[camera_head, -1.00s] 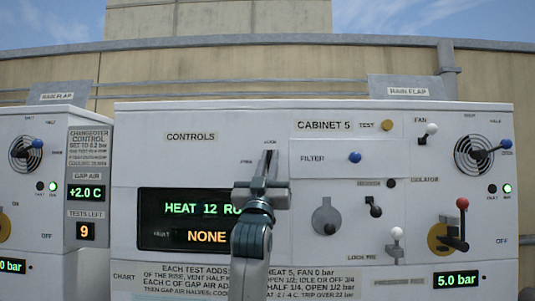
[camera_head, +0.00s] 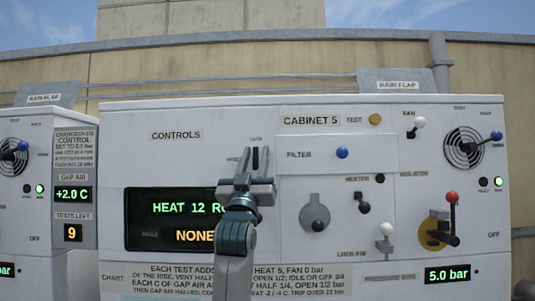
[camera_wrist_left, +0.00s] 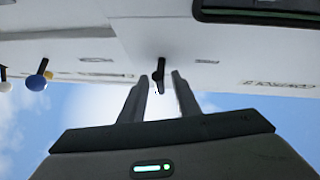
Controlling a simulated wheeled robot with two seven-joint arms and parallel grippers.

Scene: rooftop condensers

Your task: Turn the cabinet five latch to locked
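The cabinet five latch (camera_head: 255,158) is a small dark lever on the white front, under the LOCK label and right of another small label. Part of it is hidden by my left gripper (camera_head: 252,161). In the left wrist view the dark latch lever (camera_wrist_left: 160,76) stands between the two fingers of my left gripper (camera_wrist_left: 161,78). The fingers are apart, with a visible gap on each side of the lever, so the gripper is open around or just in front of it. Which position the latch points to is hard to tell. My right gripper is not in view.
The cabinet 5 panel (camera_head: 330,122) has a blue filter knob (camera_head: 342,153), a white fan knob (camera_head: 419,122) and a red-tipped lever (camera_head: 452,198) to the right. A display (camera_head: 165,208) lies left of my arm. A second cabinet (camera_head: 20,205) stands at far left.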

